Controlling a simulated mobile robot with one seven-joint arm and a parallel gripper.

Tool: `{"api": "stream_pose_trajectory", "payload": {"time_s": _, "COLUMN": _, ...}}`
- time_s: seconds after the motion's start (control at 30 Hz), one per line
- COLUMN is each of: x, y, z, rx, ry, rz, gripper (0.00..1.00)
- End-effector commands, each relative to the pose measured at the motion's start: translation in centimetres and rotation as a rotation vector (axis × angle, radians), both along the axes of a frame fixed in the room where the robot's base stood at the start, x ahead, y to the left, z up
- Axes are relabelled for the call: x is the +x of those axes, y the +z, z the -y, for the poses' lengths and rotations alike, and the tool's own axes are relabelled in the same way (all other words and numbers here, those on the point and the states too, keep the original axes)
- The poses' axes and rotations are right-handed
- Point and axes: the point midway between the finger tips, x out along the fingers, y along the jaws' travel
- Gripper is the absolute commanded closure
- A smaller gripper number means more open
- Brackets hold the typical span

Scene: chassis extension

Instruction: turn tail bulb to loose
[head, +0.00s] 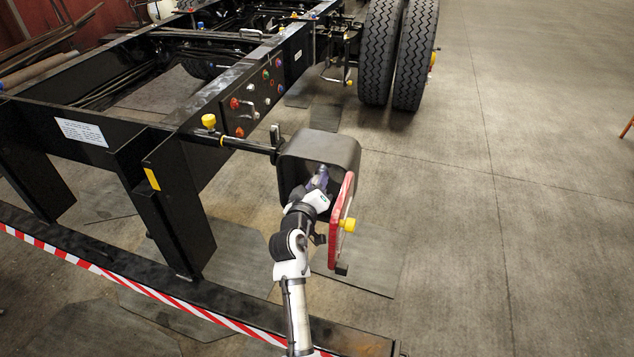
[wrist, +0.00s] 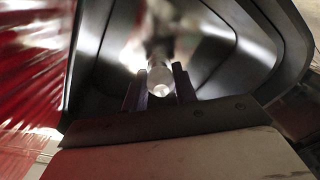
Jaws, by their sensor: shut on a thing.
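The tail lamp housing (head: 340,150) is a dark box on an arm at the chassis corner. My gripper (head: 321,178) reaches into the open housing. In the wrist view my gripper (wrist: 159,84) has its two dark fingers on either side of the tail bulb (wrist: 160,90), a pale round shape, and is shut on it. The bulb's base and socket behind it are blurred. In the head view the bulb is hidden by my gripper.
The red cover (wrist: 35,75) is close on the left in the wrist view. The housing wall (wrist: 255,50) surrounds the fingers. The black chassis frame (head: 180,215) and a red-and-white striped bar (head: 130,282) lie left of my arm. Open floor (head: 520,200) lies right.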

Motion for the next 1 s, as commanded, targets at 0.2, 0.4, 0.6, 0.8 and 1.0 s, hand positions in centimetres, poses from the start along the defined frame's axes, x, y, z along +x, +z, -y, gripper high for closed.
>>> {"api": "stream_pose_trajectory", "payload": {"time_s": 0.2, "x": 0.0, "y": -0.1, "z": -0.1, "rx": 0.0, "ry": 0.003, "rz": -0.002, "gripper": 0.95}}
{"api": "stream_pose_trajectory", "payload": {"time_s": 0.4, "x": 0.0, "y": -0.1, "z": -0.1, "rx": 0.0, "ry": 0.003, "rz": -0.002, "gripper": 0.61}}
{"api": "stream_pose_trajectory", "payload": {"time_s": 0.6, "x": 0.0, "y": -0.1, "z": -0.1, "rx": 0.0, "ry": 0.001, "rz": -0.001, "gripper": 0.51}}
{"api": "stream_pose_trajectory", "payload": {"time_s": 0.8, "x": -0.3, "y": -0.1, "z": -0.1, "rx": 0.0, "ry": 0.001, "rz": -0.001, "gripper": 0.51}}
{"api": "stream_pose_trajectory", "payload": {"time_s": 1.0, "x": -2.8, "y": -0.3, "z": -0.9, "rx": 0.0, "ry": 0.003, "rz": -0.001, "gripper": 0.51}}
